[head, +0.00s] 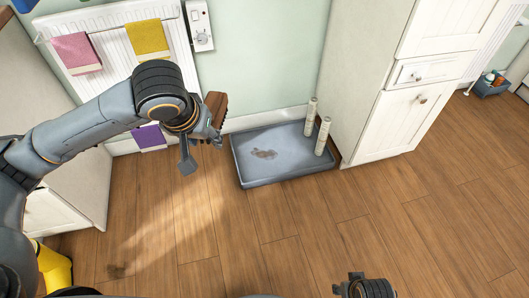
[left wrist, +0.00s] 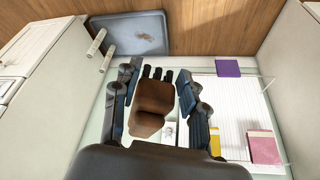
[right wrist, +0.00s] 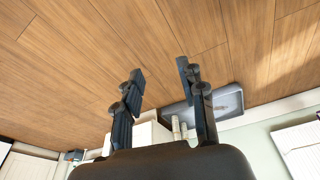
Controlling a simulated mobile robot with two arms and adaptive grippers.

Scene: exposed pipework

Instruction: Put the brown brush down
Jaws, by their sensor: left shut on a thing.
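The brown brush (head: 216,104) is at the end of my left arm in the head view. It fills the space between the fingers in the left wrist view (left wrist: 152,104), with dark bristle-like tufts at its far end. My left gripper (head: 203,138) is shut on the brush and holds it in the air in front of the pale green wall. My right gripper (right wrist: 160,85) is open and empty, with its fingers apart above the wooden floor. Only part of it shows at the bottom of the head view.
A grey tray (head: 280,171) with a brown stain lies on the floor, with two pale posts (head: 322,136) at its right. A white cabinet (head: 375,125) stands right of it. A radiator (head: 118,55) with coloured cloths is at left. Open wooden floor (head: 300,235) lies in front.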

